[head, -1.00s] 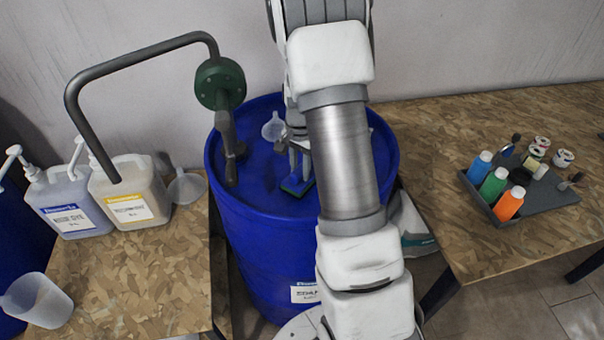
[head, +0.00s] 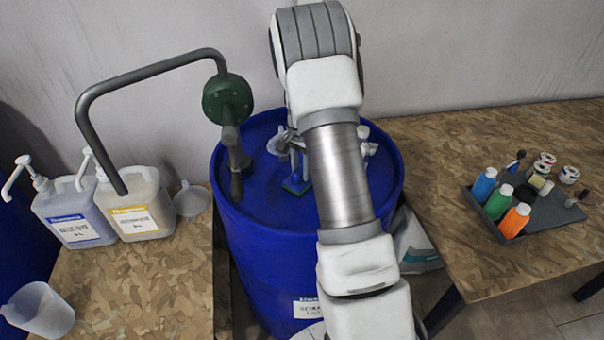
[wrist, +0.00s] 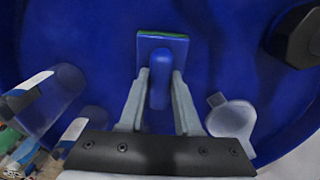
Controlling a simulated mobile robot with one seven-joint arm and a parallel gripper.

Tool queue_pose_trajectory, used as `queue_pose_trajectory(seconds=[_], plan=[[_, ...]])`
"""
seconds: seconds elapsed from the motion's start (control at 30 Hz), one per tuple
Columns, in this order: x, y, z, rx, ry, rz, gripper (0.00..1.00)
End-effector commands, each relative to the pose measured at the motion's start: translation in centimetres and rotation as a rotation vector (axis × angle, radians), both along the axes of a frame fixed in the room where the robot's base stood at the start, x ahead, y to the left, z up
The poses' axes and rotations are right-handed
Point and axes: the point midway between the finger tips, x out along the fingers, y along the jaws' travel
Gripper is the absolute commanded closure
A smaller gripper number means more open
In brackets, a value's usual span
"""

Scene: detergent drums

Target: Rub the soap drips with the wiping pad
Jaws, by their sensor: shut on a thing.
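My gripper (wrist: 160,76) is shut on the blue handle of the wiping pad (wrist: 163,42), a blue block with a green underside. In the head view the pad (head: 296,187) is low over the top of the blue drum (head: 250,190), right of the pump; I cannot tell whether it touches. My gripper (head: 299,168) shows there partly behind my arm. The soap drips cannot be made out on the drum top in either view.
A green pump (head: 228,100) with a bent grey pipe rises from the drum's left side. A clear funnel (wrist: 231,118) lies close right of my gripper in the wrist view. Jugs (head: 140,205) stand on the left table; a bottle tray (head: 540,220) is on the right table.

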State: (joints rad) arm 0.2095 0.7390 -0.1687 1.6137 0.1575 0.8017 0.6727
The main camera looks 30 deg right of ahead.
Motion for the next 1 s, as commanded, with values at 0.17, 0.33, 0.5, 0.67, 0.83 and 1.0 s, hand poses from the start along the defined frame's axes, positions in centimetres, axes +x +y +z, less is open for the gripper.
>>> queue_pose_trajectory(seconds=[0.17,0.33,0.5,0.67,0.83,1.0], plan=[[1.2,-0.4,-0.2,0.0,0.001,-0.001,1.0],[1.7,-0.5,-0.3,0.0,0.001,-0.001,1.0],[2.9,-0.8,-0.2,0.0,0.001,-0.001,1.0],[4.2,-1.2,-0.2,0.001,0.002,-0.001,1.0],[4.9,-1.4,-0.2,0.001,0.002,-0.001,1.0],[5.0,-1.4,-0.2,0.001,0.003,-0.001,1.0]])
